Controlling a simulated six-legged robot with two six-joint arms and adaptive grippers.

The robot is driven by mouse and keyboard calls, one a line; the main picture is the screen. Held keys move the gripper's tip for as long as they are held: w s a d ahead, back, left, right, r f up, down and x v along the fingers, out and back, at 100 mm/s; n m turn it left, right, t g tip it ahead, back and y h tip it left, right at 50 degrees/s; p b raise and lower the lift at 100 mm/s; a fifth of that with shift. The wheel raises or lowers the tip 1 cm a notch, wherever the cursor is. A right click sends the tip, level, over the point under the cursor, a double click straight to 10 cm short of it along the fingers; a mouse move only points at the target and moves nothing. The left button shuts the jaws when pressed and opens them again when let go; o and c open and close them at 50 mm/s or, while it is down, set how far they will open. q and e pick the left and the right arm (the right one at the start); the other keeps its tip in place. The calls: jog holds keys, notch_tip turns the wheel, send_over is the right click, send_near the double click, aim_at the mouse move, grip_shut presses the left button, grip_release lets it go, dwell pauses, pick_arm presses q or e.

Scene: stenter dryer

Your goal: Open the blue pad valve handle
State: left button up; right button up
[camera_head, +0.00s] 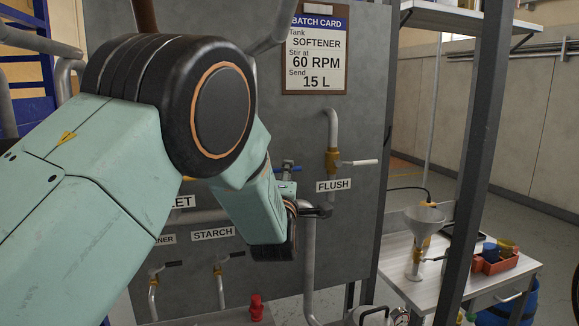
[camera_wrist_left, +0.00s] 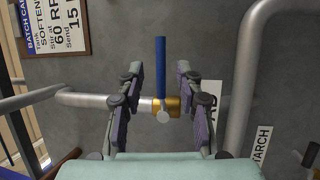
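The blue pad valve handle (camera_wrist_left: 161,65) is a straight lever standing out from a brass valve body (camera_wrist_left: 172,104) on a pipe. Part of a white label (camera_wrist_left: 211,100) shows beside it. My left gripper (camera_wrist_left: 160,78) is open, with one finger on each side of the handle and a gap visible on both sides. In the head view a small blue part of the handle (camera_head: 288,163) shows just above my left gripper (camera_head: 308,209); my arm hides much of that valve. My right gripper is in neither view.
A grey panel (camera_head: 352,110) carries a batch card (camera_head: 317,55), a flush valve with a white lever (camera_head: 357,162), and starch valve (camera_head: 221,269). Pipes run close beside my left gripper. A small table (camera_head: 420,283) with a funnel (camera_head: 420,236) stands right.

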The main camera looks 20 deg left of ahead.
pick_arm(q)
jog(key=x, duration=0.3)
jog(key=shift+w+d+p, duration=0.3)
jog(key=shift+w+p, duration=0.05)
jog(key=shift+p, duration=0.05)
jog(key=shift+w+a, duration=0.15)
jog(key=shift+a+r, duration=0.15)
jog(key=shift+a, duration=0.15)
jog(key=shift+d, duration=0.1)
jog(key=shift+w+d, duration=0.15)
jog(key=shift+w, duration=0.15)
jog(key=c, duration=0.7)
grip_shut()
